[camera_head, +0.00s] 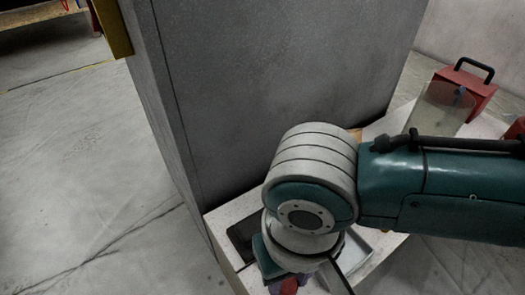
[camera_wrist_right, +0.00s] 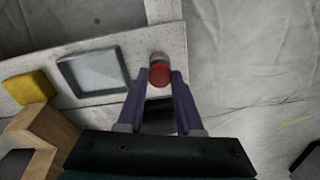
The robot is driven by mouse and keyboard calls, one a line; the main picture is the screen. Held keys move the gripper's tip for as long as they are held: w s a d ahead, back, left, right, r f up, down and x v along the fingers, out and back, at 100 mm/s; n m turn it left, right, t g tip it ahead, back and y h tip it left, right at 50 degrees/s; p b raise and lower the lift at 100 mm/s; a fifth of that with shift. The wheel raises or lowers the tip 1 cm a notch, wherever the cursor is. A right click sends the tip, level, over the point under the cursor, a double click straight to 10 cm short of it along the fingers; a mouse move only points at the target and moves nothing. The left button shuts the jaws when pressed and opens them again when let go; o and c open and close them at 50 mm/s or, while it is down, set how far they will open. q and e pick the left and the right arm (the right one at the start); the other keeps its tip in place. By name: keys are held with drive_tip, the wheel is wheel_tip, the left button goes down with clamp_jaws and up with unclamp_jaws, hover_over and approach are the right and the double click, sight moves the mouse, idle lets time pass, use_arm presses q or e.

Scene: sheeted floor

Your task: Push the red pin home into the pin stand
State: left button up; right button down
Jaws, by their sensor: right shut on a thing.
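The red pin (camera_wrist_right: 159,75) shows in the wrist view between the tips of my right gripper's purple fingers (camera_wrist_right: 160,82). The fingers are shut on it, and a short grey round part (camera_wrist_right: 157,57) shows just beyond the red. I cannot tell whether that part belongs to the pin or to the pin stand, nor how deep the pin sits. In the head view my right gripper (camera_head: 287,285) is at the bottom edge, mostly hidden below my wrist. The pin stand cannot be made out clearly. My left gripper is out of view.
In the wrist view a grey square tray (camera_wrist_right: 93,72), a yellow block (camera_wrist_right: 28,87) and a wooden piece (camera_wrist_right: 48,125) lie to the left. In the head view a tall grey block (camera_head: 270,70) stands behind my arm. A red box (camera_head: 480,97) and clear container (camera_head: 432,110) stand right.

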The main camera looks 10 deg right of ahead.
drive_tip(key=shift+c, duration=2.4)
unclamp_jaws()
